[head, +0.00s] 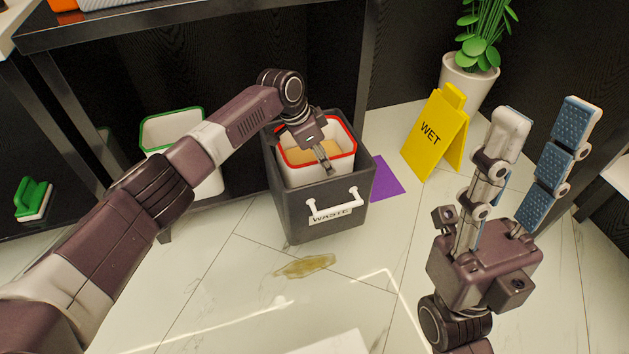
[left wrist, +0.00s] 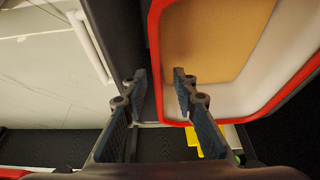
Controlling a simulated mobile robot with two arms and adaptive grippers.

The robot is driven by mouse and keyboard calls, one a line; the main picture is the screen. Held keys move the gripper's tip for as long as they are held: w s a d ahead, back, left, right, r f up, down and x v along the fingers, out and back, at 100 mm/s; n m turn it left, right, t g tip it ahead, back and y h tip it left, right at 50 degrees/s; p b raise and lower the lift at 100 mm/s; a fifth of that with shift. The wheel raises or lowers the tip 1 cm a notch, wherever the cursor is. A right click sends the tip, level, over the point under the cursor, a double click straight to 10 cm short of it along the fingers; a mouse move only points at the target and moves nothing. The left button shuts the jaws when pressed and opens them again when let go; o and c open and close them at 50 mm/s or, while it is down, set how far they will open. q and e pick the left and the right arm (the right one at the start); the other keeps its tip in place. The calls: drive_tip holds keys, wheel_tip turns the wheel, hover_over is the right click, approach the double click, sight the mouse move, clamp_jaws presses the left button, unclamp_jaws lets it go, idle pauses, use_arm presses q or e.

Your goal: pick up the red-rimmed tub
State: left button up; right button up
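The red-rimmed tub (head: 341,165) is white with a tan bottom or contents. It sits inside a dark grey bin (head: 290,218) labelled WASTE, with a white handle in front. My left gripper (head: 325,163) is over the tub's near rim, pointing down. In the left wrist view my left gripper (left wrist: 160,80) is open, with the red rim (left wrist: 155,60) passing between its fingers; one finger is on the tub's inner side, the other outside. I cannot tell if they touch the tub. My right gripper (head: 545,160) is open, empty and raised at the right.
A green-rimmed tub (head: 172,129) stands left behind my left arm. A yellow WET sign (head: 430,132), purple sheet (head: 385,178) and potted plant (head: 468,82) are right of the bin. A dark table (head: 200,18) overhangs behind.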

use_arm(q)
drive_tip(key=shift+f, duration=0.2)
idle(0.6)
clamp_jaws()
idle(0.4)
